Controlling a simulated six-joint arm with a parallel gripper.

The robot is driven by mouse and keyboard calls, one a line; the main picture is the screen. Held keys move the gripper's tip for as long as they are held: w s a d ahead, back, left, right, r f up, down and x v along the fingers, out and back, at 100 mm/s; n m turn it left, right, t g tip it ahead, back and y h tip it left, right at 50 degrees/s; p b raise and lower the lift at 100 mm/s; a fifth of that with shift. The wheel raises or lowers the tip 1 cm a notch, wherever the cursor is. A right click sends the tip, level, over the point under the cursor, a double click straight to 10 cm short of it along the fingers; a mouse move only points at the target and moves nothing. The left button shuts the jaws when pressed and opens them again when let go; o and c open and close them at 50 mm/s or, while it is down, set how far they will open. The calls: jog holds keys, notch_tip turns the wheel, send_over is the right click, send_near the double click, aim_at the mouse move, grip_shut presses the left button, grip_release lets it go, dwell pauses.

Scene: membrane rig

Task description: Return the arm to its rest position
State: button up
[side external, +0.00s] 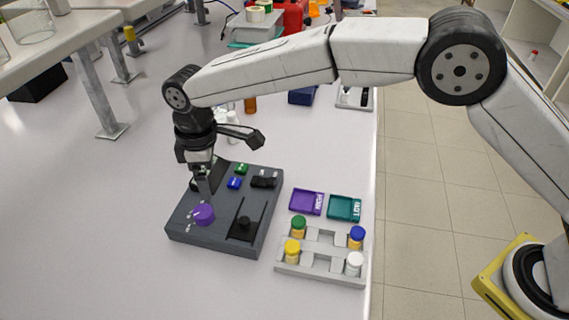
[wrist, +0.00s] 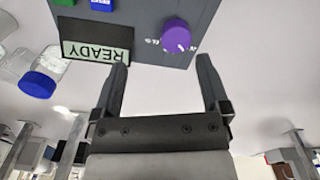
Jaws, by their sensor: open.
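My gripper (side external: 203,182) is over the left part of the dark grey rig box (side external: 225,243), just behind the purple knob (side external: 204,215). In the wrist view my gripper (wrist: 162,72) has its two fingers spread apart with nothing between them. The purple knob (wrist: 176,35) lies beyond the fingertips, and a display reading READY (wrist: 97,42) is beside the left finger. From the side, the fingertips partly overlap the box, and I cannot tell whether they touch it. My arm reaches in from the right, bent down at the wrist.
A light grey rack (side external: 320,272) with several coloured-cap vials stands right of the box. A purple tray (side external: 306,202) and a teal tray (side external: 344,208) lie behind it. Shelf legs (side external: 99,95) stand at the back left. The front left bench is clear.

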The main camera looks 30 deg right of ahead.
jog(key=s+d+m+t, duration=0.1)
jog(key=s+d+m, duration=0.15)
jog(key=d, duration=0.85)
jog(key=s+d+m, duration=0.1)
jog(key=d+m, duration=0.3)
jog(key=d, duration=0.6)
jog(key=s+d+f+m+t, duration=0.1)
jog(key=s+d+m, duration=0.5)
jog(key=s+d, duration=0.8)
jog(key=shift+s+d+f, duration=0.35)
jog(key=shift+s+f, duration=0.25)
jog(key=shift+s, duration=0.3)
